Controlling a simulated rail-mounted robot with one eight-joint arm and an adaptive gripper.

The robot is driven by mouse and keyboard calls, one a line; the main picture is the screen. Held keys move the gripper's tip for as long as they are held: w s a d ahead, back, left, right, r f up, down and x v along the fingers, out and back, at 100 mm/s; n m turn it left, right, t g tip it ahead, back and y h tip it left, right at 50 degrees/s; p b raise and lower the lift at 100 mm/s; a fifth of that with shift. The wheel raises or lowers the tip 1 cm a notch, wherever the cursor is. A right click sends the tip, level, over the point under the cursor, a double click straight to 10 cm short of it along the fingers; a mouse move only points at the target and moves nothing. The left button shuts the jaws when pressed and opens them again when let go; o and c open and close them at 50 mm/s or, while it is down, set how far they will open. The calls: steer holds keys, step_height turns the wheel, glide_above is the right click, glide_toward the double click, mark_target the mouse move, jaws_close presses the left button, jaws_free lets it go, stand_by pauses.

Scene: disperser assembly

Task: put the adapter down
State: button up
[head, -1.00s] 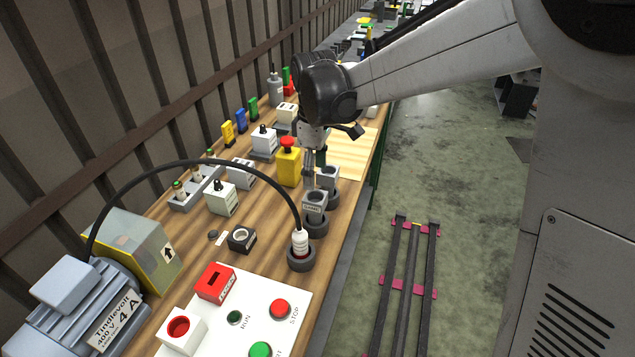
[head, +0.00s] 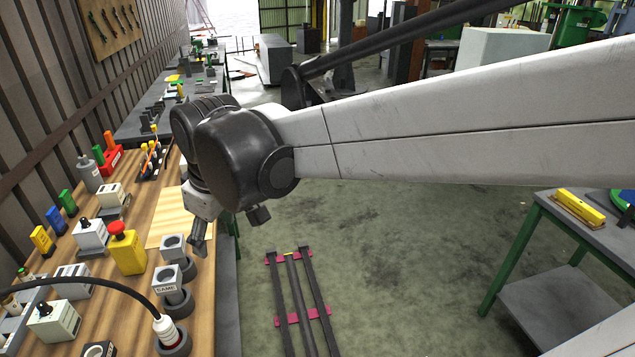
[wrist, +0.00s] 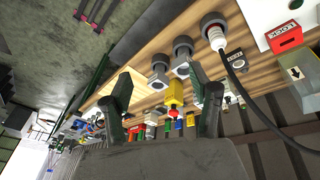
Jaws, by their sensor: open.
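Two grey square adapter blocks with round openings sit in dark round holders along the bench's right edge. The farther adapter (head: 173,247) and the nearer, labelled adapter (head: 167,278) stand next to each other. They also show in the wrist view, one at the left (wrist: 160,66) and one at the right (wrist: 181,63). My gripper (head: 198,246) is open and empty, above and just right of the farther adapter, apart from it. In the wrist view both fingers of my gripper (wrist: 160,76) are spread wide with nothing between them.
A yellow box with a red button (head: 127,252) stands left of the adapters. A white plug on a black cable (head: 166,329) sits in a nearer holder. Several small boxes crowd the bench's left side. A light wooden board (head: 168,222) lies clear beyond.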

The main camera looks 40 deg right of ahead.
steer(key=s+d+f+m+t, duration=0.1)
steer(key=s+d+m+t, duration=0.2)
steer(key=s+d+m, duration=0.3)
steer(key=s, duration=0.5)
steer(key=shift+s+d+f+m+t+h, duration=0.2)
steer(key=shift+s+f+m+t+h, duration=0.1)
step_height(320, 180, down, 4)
steer(key=b, duration=0.3)
steer(key=shift+r+b, duration=0.15)
steer(key=shift+b, duration=0.2)
